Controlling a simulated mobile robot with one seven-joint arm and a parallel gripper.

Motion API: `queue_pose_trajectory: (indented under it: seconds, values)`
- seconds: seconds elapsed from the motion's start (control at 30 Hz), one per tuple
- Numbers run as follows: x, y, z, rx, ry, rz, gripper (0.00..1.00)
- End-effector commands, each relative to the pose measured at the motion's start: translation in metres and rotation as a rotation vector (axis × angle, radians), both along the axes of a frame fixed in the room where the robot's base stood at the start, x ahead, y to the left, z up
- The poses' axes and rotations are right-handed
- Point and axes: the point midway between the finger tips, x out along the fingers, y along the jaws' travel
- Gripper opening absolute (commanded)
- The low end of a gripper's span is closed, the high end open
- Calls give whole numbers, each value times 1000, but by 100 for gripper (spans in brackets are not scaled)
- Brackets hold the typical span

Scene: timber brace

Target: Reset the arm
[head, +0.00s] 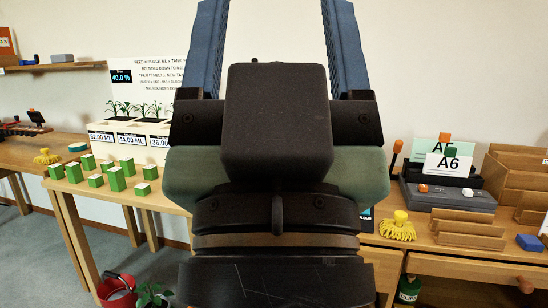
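My gripper (274,40) fills the middle of the head view, raised in front of the wall and pointing up. Its two blue fingers stand wide apart, with only wall visible between them. The fingertips reach the top edge of the picture, so their ends may be cut off. It is open and appears to hold nothing. The gripper's dark body and wrist hide the middle of the tables behind.
Green blocks (113,177) and labelled planters (115,137) stand on the left table (160,192). The right table holds a grey case (452,199), wooden trays (466,229) and a yellow brush (398,228). A red bucket (117,292) stands on the floor.

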Motion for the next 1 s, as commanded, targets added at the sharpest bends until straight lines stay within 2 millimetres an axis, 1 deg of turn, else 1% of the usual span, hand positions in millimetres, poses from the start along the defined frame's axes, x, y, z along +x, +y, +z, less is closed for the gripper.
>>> queue_pose_trajectory:
  seconds: [0.03, 0.1, 0.47, 0.8, 0.9, 1.0]
  values:
    - [0, 0, 33, -1, 1, -1, 71]
    - [1, 1, 55, -1, 2, 0, 71]
    - [2, 1, 164, -3, 6, -1, 71]
    - [2, 1, 267, -4, 6, -1, 71]
    - [2, 1, 294, -4, 7, -1, 71]
    - [2, 1, 314, -4, 7, -1, 71]
